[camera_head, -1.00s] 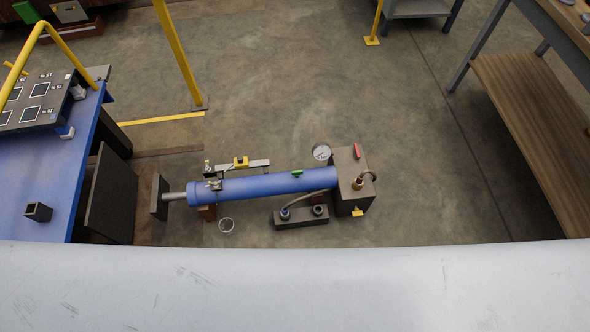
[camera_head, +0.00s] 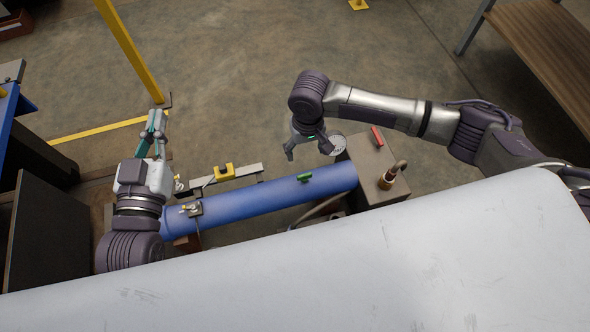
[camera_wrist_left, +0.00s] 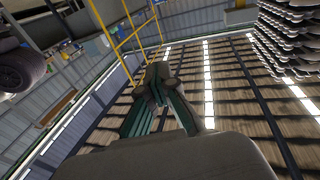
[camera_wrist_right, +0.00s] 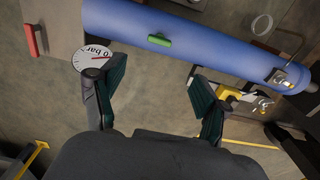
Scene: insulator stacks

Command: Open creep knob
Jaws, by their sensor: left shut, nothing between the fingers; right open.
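A blue hydraulic cylinder (camera_head: 262,200) lies across the head view. A small green handle (camera_head: 304,177) is on top of it and a red handle (camera_head: 377,137) is on the grey block (camera_head: 371,160) at its right end. No label shows which one is the creep knob. My right gripper (camera_head: 308,151) is open and empty, beyond the cylinder near the gauge. In the right wrist view the green handle (camera_wrist_right: 159,40) shows beyond and between the open fingers (camera_wrist_right: 160,72), apart from them. My left gripper (camera_head: 155,119) is shut and empty beyond the cylinder's left end.
A round gauge (camera_wrist_right: 92,57) reading in bar is close to a right finger. A flat bar with a yellow piece (camera_head: 223,171) runs beside the cylinder. A yellow post (camera_head: 130,50) stands behind my left gripper. A large pale surface (camera_head: 330,265) fills the foreground. Open floor lies beyond.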

